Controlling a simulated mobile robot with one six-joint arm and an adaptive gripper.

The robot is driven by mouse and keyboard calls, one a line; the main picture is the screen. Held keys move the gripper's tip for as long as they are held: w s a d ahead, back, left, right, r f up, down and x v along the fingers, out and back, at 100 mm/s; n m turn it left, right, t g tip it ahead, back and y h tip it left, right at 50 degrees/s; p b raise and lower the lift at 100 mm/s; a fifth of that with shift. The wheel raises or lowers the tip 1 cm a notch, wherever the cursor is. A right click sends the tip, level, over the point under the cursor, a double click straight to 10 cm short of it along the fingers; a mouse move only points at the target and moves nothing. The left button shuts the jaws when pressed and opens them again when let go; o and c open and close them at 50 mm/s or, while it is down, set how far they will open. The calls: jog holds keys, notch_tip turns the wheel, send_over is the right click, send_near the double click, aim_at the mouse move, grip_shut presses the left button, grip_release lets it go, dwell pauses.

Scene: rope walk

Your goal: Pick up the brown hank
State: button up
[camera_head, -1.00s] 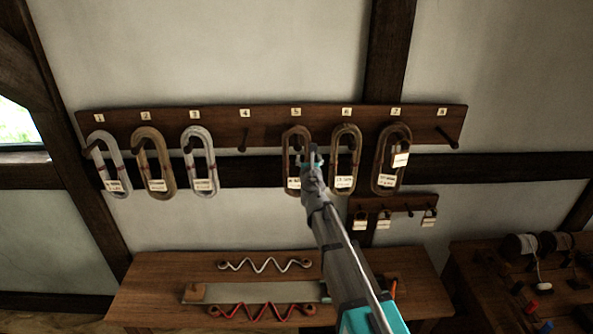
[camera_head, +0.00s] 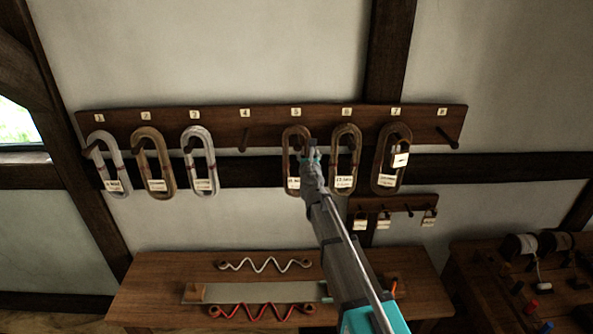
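Several hanks hang on the numbered peg rail on the wall. A brown hank (camera_head: 289,170) hangs at peg 5, with a white tag low on it. Another dark brown hank (camera_head: 378,170) hangs at peg 7. A tan-brown hank (camera_head: 335,160) hangs at peg 6 between them. My gripper (camera_head: 311,153) is at the right side of the peg 5 hank, between it and the peg 6 hank. Its fingers are small and seen from behind, so I cannot tell whether they touch or close on the hank.
The dark wooden rail (camera_head: 270,120) has bare pegs at 4 (camera_head: 243,140) and 8 (camera_head: 447,138). Pale and tan hanks hang at pegs 1 to 3. A small tag rack (camera_head: 395,203) is lower right. A bench (camera_head: 160,285) stands below; a spool table is at right.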

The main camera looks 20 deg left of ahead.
grip_shut()
jog(key=shift+r, duration=0.2)
jog(key=r+p+v, duration=0.3)
jog(key=v, duration=1.5)
dwell(0.8)
jog(key=shift+f+b, duration=0.55)
jog(key=shift+f, duration=0.15)
